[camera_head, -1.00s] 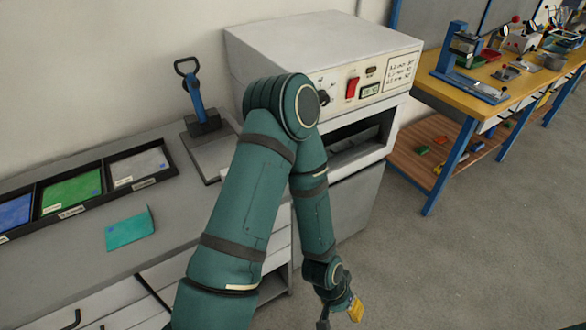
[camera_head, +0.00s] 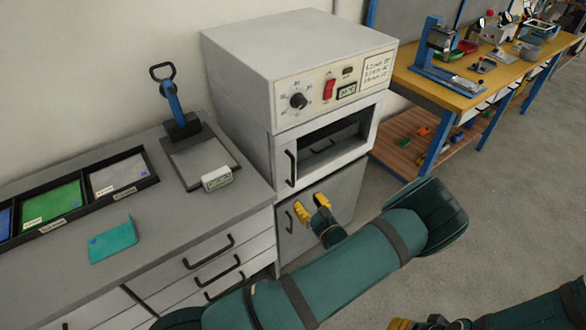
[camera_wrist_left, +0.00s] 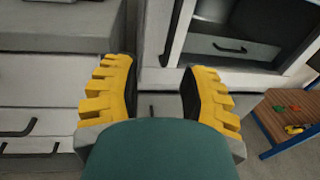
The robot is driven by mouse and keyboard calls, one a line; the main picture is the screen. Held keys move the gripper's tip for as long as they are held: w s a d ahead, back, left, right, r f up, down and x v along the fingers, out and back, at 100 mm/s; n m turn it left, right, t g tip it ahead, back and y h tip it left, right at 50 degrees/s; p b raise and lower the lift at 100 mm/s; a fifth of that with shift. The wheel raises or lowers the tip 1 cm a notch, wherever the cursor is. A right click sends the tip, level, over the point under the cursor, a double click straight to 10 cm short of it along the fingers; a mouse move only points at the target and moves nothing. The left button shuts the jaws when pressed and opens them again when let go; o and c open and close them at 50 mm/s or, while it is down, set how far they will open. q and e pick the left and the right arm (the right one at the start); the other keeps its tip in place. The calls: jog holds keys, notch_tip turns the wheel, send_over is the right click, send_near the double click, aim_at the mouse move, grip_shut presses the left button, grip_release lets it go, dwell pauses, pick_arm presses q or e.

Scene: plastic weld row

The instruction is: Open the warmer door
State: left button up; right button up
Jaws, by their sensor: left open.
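The warmer (camera_head: 300,62) is a pale box with a control panel. Its front door (camera_head: 281,165) has a dark window and a black vertical handle (camera_head: 290,168) at its left side. The door looks flush with the front. My left gripper (camera_head: 312,207) is open and empty, in front of the grey lower cabinet, below the door handle in the picture. In the left wrist view, the handle (camera_wrist_left: 170,32) shows ahead, between the two yellow fingers and apart from them. My right gripper (camera_head: 420,323) shows only partly at the bottom edge; its jaws are unclear.
A grey counter (camera_head: 150,225) with drawers stands left of the warmer, holding trays, a teal sheet (camera_head: 113,240) and a blue-handled press (camera_head: 173,105). The lower cabinet has its own handle (camera_head: 289,221). A yellow workbench (camera_head: 440,85) stands right. The floor in front is clear.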

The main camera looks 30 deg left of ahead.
aim_at(294, 171)
pick_arm(q)
jog(key=shift+m+t, duration=0.4)
jog(key=shift+t, duration=0.1)
jog(key=x, duration=0.4)
jog(key=b+x, duration=0.1)
jog(key=x, duration=0.4)
jog(key=w+r+b+x, duration=0.1)
jog(key=x, duration=0.4)
jog(key=shift+d, duration=0.4)
jog(key=shift+f, duration=0.1)
grip_shut()
